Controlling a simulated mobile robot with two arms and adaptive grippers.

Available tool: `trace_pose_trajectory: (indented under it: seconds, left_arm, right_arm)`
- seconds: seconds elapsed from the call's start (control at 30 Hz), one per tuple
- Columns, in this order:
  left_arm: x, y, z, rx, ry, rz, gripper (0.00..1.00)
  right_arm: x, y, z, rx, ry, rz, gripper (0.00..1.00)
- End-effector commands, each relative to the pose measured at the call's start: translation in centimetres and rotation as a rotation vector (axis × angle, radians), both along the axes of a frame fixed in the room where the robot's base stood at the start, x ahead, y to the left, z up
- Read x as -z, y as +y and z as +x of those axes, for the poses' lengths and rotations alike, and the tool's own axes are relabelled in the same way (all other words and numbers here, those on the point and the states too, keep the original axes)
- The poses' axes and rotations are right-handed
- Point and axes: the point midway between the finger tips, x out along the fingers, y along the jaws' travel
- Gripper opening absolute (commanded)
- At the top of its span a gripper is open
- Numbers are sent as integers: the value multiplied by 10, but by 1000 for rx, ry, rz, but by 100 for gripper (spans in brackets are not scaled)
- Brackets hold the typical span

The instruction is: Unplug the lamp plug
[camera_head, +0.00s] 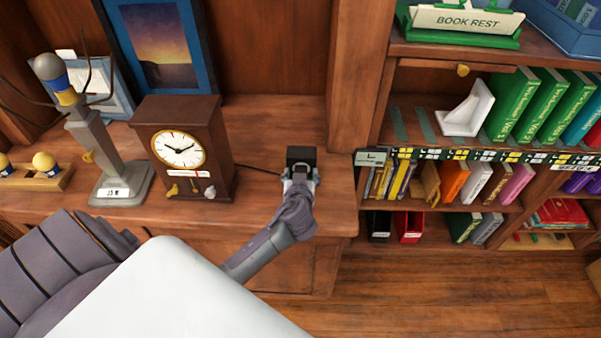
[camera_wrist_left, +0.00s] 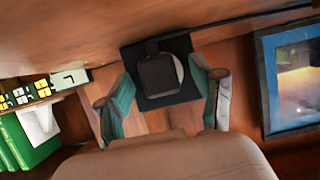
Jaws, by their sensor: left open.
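A black socket block (camera_head: 301,153) stands on the wooden counter near its right end, and a thin dark cable (camera_head: 258,170) runs from it leftward behind the clock. In the left wrist view, a dark brown plug (camera_wrist_left: 158,75) sits on a black square plate (camera_wrist_left: 182,46). My left gripper (camera_head: 300,172) is at the near side of the block. In the wrist view its open fingers (camera_wrist_left: 165,100) stand to the left and right of the plug, with a gap on both sides. I cannot tell whether they reach its depth. My right gripper is not in view.
A brown clock (camera_head: 178,150) and a grey pedestal figure (camera_head: 95,140) stand left of the socket block. A blue-framed picture (camera_head: 160,45) leans behind. A wooden post (camera_head: 355,75) and bookshelves (camera_head: 450,155) are at the right. The counter around the block is mostly clear.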

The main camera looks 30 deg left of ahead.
Motion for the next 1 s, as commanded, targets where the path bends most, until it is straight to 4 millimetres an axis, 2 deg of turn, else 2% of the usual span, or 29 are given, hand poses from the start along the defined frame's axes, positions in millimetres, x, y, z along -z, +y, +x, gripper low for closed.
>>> trace_pose_trajectory:
  seconds: [0.57, 0.9, 0.97, 1.0]
  left_arm:
    - [0, 0, 0, 0, 0, 1, 65]
    - [0, 0, 0, 0, 0, 1, 8]
    - [0, 0, 0, 0, 0, 1, 0]
    - [0, 0, 0, 0, 0, 1, 0]
  right_arm:
    - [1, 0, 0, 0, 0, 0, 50]
    - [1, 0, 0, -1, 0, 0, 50]
    - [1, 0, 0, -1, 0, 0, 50]
    - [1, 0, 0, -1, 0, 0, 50]
